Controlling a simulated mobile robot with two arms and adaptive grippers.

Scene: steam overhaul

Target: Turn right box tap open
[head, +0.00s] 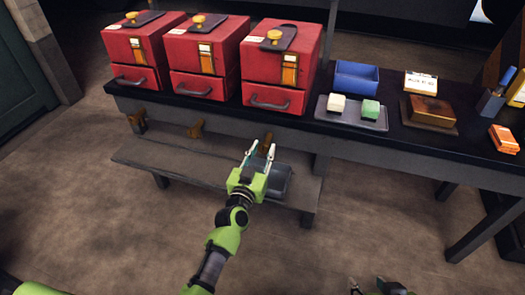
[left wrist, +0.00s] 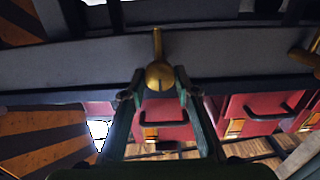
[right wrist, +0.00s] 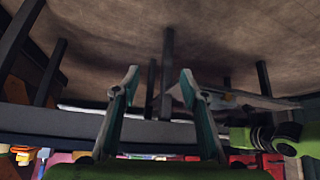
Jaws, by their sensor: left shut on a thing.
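Three red boxes stand in a row on the bench; the right box (head: 280,62) is the nearest to the middle. Under the bench's front edge hang brass taps: a left tap (head: 137,122), a middle tap (head: 196,129) and the right box tap (head: 266,142). My left gripper (head: 262,152) is at the right box tap, its fingers on either side. In the left wrist view the tap's round brass body (left wrist: 160,75) sits between the fingertips, its stem pointing up in the picture. My right gripper (head: 378,286) is low at the bottom edge; its fingers are apart and empty in the right wrist view (right wrist: 158,84).
A grey tray (head: 283,182) lies on the low shelf (head: 145,153) beneath the taps, partly behind my left gripper. The bench top holds a blue bin (head: 357,78), a tray with two blocks (head: 352,120) and a brown block (head: 432,111). Floor in front is clear.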

